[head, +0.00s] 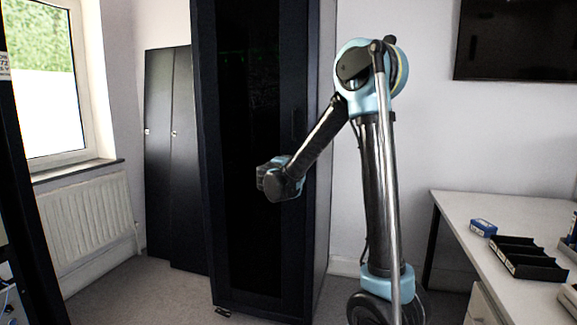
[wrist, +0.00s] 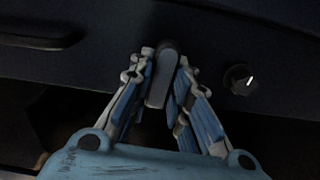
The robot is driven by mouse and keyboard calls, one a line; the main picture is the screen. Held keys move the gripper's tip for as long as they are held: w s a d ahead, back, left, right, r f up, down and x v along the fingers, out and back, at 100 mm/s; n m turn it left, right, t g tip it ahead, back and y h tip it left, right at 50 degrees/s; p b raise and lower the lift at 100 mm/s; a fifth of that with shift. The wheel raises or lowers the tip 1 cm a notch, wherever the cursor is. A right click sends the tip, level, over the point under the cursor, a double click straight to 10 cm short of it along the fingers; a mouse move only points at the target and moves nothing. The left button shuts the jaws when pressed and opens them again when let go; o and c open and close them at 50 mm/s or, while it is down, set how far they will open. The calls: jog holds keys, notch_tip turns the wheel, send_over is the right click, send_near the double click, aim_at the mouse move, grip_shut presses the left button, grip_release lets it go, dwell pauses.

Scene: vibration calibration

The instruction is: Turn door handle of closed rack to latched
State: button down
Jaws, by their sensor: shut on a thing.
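The rack (head: 245,90) is a tall dark cabinet in the middle of the head view, and its door looks closed. In the wrist view the door handle (wrist: 161,82) is a short grey lever with a rounded dark end, on the dark door front. It points down the picture, slightly tilted. My gripper (wrist: 160,75) has its blue and grey fingers on both sides of the lever and is shut on it. In the head view my wrist is in front of the door, and the handle and fingertips cannot be made out.
A round dark knob (wrist: 240,79) with a white mark is right of the handle, and a dark bar (wrist: 40,39) is at upper left. Dark panels (head: 170,150) lean on the wall left of the rack. A white desk (head: 505,285) with trays stands at right.

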jog(key=shift+a+f+n, duration=0.1)
jog(key=shift+n, duration=0.4)
jog(key=c, duration=1.5)
grip_release()
jog(key=v, duration=1.1)
jog(key=shift+s+a+f, duration=0.1)
jog(key=shift+s, duration=0.25)
